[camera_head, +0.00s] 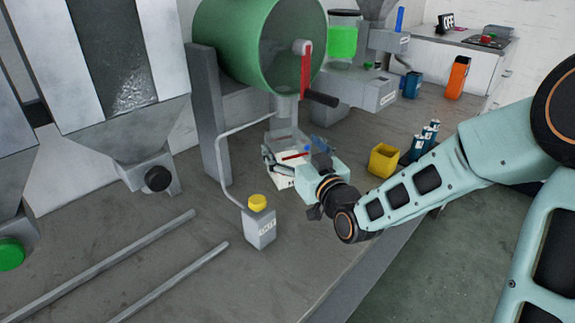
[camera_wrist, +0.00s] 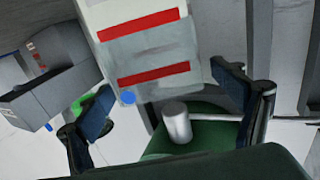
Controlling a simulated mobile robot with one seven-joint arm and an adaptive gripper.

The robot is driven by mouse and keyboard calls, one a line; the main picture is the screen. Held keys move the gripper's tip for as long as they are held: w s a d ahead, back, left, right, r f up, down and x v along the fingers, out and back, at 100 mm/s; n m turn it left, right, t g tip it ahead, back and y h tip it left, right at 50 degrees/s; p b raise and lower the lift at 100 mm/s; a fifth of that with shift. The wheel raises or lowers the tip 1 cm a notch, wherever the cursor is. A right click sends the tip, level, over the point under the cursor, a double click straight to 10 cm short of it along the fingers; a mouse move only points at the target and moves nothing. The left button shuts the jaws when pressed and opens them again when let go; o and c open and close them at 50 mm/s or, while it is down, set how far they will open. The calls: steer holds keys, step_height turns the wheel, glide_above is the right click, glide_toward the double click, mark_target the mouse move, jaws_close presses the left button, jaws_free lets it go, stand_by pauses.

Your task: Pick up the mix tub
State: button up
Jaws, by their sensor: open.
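A pale, translucent tub (camera_wrist: 150,55) with red bands, which I take for the mix tub, stands under the green drum. In the wrist view it is upper centre, between the fingers of my gripper (camera_wrist: 165,88). The fingers are apart, one on each side, with gaps showing; I cannot tell whether either touches. In the head view the tub (camera_head: 288,140) is small and partly hidden by my gripper (camera_head: 292,158). A white block (camera_head: 284,183) shows just below the gripper.
The green drum (camera_head: 235,45), its red lever (camera_head: 306,70) and a grey post (camera_head: 207,115) crowd the space behind. A yellow-capped box (camera_head: 260,228) stands in front.

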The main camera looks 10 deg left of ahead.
mark_target(281, 131)
steer(key=shift+x, duration=1.5)
steer(key=c, duration=2)
steer(key=shift+r, duration=0.1)
steer(key=shift+c, duration=0.6)
steer(key=shift+r, duration=0.1)
